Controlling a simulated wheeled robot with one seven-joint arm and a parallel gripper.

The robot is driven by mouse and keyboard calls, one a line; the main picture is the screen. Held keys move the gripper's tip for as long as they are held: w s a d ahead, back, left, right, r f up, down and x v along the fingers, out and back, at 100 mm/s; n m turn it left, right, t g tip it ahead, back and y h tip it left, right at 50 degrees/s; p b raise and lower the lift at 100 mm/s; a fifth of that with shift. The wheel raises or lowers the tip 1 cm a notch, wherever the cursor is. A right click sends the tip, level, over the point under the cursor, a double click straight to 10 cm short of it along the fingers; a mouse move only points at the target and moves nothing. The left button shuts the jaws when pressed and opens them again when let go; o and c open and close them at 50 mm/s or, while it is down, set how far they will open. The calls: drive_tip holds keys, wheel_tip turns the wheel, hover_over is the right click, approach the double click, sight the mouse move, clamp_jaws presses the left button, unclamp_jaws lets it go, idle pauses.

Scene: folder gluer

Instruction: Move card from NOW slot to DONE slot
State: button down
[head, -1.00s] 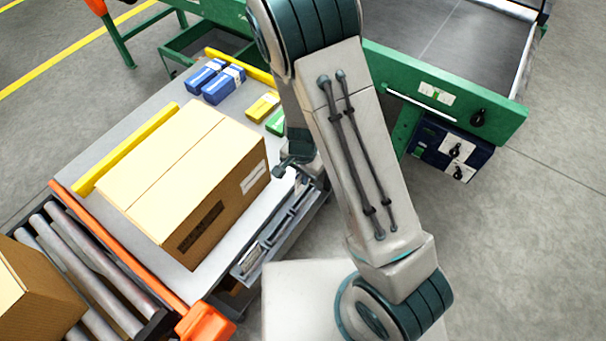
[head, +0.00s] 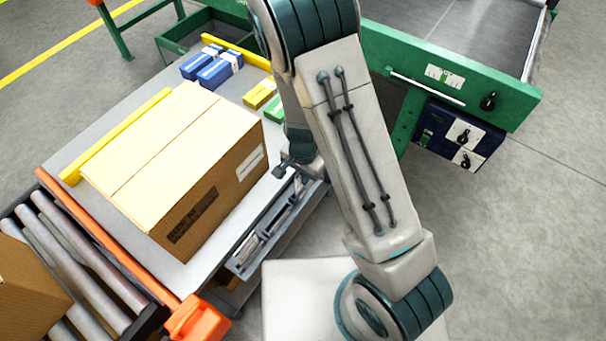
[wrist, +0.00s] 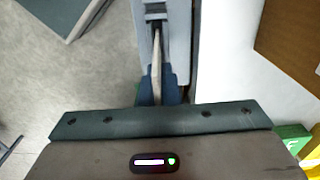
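In the wrist view a thin pale card (wrist: 156,62) shows edge-on between the two dark blue fingers of my gripper (wrist: 157,92). The fingers lie close against both its sides, so the gripper looks shut on it. The card's far end overlaps the grey slotted rack (wrist: 178,50); I cannot tell whether it sits in a slot. In the head view the rack (head: 240,266) runs along the table's near right edge, with several compartments. My arm hides the card and fingertips there. No NOW or DONE label is readable.
A large cardboard box (head: 170,160) stands on the grey table beside the rack. Blue cartons (head: 212,70), a yellow box (head: 259,95) and a green one lie behind it. Rollers (head: 85,250) are at left, a green-framed machine (head: 450,75) at right. Floor at right is clear.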

drive_tip(key=shift+f, duration=0.45)
drive_tip(key=c, duration=1.6)
unclamp_jaws()
wheel_tip(320, 180, up, 13)
drive_tip(key=p, duration=0.3)
drive_tip(key=shift+r, duration=0.4)
